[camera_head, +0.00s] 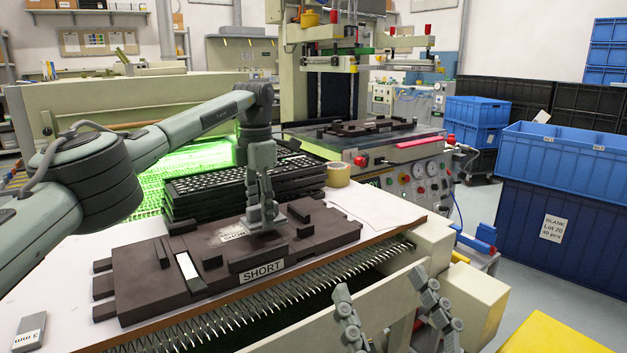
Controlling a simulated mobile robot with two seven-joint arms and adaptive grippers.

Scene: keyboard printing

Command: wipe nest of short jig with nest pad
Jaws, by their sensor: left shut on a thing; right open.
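The short jig (150,287), a dark brown block fixture with a white "SHORT" label on its front, lies on the white-topped table. A second, partly covered label shows on its upper face near the gripper. My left gripper (264,222) points down over the right half of the jig, low at its surface. It is shut on a small grey thing, likely the nest pad, mostly hidden by the fingers. I cannot tell whether the pad touches the nest. My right gripper (396,312) is at the bottom, in front of the table edge, open and empty.
Stacked black keyboard frames (205,190) stand right behind the jig, with a tape roll (338,174) beside them. A small grey labelled block (29,332) lies at the table's near left. A printing machine (365,135) stands behind; blue crates (560,170) are at right.

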